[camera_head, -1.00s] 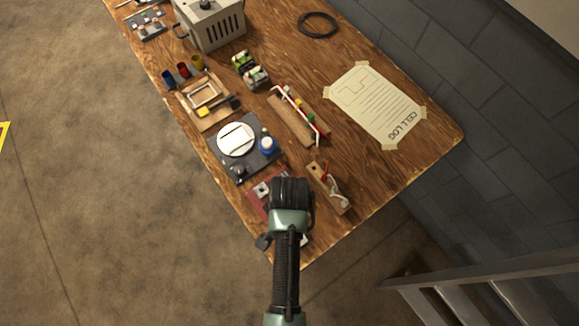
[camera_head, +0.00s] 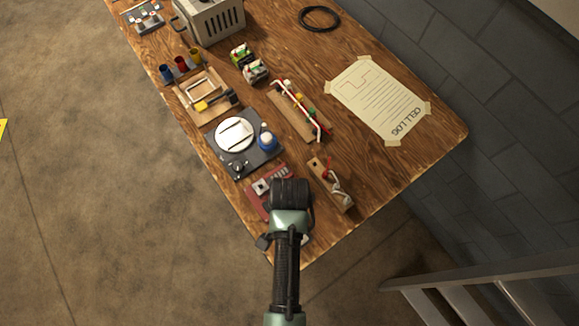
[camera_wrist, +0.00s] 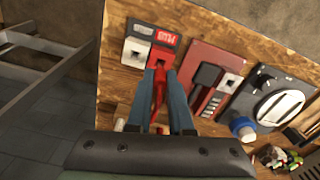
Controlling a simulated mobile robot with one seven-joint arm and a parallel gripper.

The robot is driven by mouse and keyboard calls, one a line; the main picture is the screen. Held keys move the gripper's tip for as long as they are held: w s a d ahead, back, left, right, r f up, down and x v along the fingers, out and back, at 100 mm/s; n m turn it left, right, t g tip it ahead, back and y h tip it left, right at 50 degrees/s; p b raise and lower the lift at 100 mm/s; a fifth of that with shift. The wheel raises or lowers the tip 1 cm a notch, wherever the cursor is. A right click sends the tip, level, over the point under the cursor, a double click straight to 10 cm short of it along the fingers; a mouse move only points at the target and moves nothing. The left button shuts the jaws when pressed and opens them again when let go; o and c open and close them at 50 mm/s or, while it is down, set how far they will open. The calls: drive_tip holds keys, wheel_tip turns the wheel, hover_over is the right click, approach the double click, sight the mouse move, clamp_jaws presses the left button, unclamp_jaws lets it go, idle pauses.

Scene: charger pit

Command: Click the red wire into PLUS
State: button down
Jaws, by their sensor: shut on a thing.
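In the wrist view my gripper (camera_wrist: 161,78) is shut on the red wire (camera_wrist: 158,92), which runs between the two blue-grey fingers. The wire's tip and the fingertips lie at the near edge of the red terminal block (camera_wrist: 161,57) under the red PLUS label (camera_wrist: 168,39). I cannot tell whether the tip is inside the socket. A white terminal block (camera_wrist: 135,50) with a dark label stands to the left of the red one. In the head view my arm hides the fingers and the terminals.
A maroon panel (camera_wrist: 210,75) with a black part stands right of PLUS, then a dark unit with a white dial (camera_wrist: 280,105). In the head view a wooden wire holder (camera_head: 321,171) lies right of my arm. The paper log (camera_head: 380,100) lies on clear bench.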

drive_tip(key=shift+f+b, duration=0.7)
drive_tip(key=shift+f, duration=0.8)
idle(1.0)
drive_tip(key=c, duration=1.5)
unclamp_jaws()
clamp_jaws()
drive_tip(key=shift+f+p, duration=0.25)
drive_tip(key=shift+p, duration=0.1)
drive_tip(key=o, duration=0.8)
unclamp_jaws()
drive_tip(key=shift+c, duration=0.2)
